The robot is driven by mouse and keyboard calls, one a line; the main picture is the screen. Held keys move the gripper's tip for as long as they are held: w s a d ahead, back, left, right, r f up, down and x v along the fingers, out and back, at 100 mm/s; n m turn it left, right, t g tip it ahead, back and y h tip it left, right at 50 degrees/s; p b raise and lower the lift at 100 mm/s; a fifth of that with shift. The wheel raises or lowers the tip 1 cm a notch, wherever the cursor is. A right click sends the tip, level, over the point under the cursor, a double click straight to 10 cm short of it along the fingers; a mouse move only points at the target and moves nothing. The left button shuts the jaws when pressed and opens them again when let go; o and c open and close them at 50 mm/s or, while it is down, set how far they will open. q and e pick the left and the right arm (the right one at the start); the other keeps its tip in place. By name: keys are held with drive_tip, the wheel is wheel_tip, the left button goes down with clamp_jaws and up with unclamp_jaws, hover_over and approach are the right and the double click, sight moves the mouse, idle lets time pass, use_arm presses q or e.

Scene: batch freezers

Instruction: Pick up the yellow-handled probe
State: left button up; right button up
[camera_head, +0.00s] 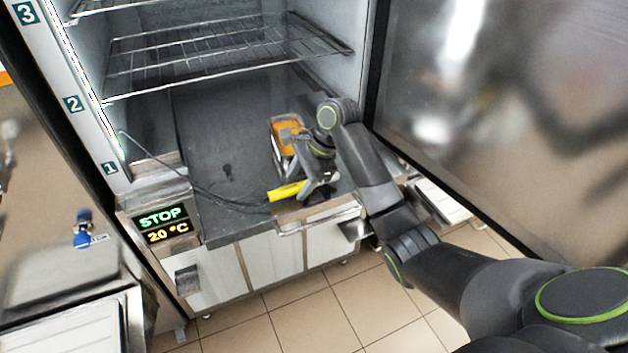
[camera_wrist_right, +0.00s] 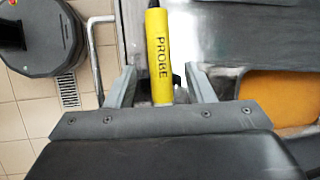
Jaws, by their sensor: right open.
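The yellow-handled probe (camera_head: 286,191) lies near the front edge of the freezer floor, with a dark cable running from it to the left. In the right wrist view its handle (camera_wrist_right: 158,50), marked PROBE, lies between the two fingers of my right gripper (camera_wrist_right: 160,78). The fingers are open, with a gap on each side of the handle. In the head view my right gripper (camera_head: 316,187) is at the right end of the handle and hides part of it. My left gripper is not in view.
An orange-topped object (camera_head: 287,132) stands behind the probe, close to my right gripper. A wire shelf (camera_head: 200,55) hangs above. The open door (camera_head: 470,110) is to the right of my right arm. The freezer floor (camera_head: 215,130) is mostly clear left of the orange-topped object.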

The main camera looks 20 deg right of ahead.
sight(297, 185)
drive_tip(key=shift+w+a+f, duration=0.15)
drive_tip(key=shift+a+f, duration=0.1)
drive_tip(key=shift+f, duration=0.25)
clamp_jaws()
wheel_tip(297, 185, up, 7)
drive_tip(key=shift+b, duration=0.4)
drive_tip(key=shift+r+p, duration=0.55)
drive_tip(key=shift+r, duration=0.35)
drive_tip(key=shift+f+b, duration=0.7)
drive_tip(key=shift+f, duration=0.05)
drive_tip(key=shift+w, duration=0.1)
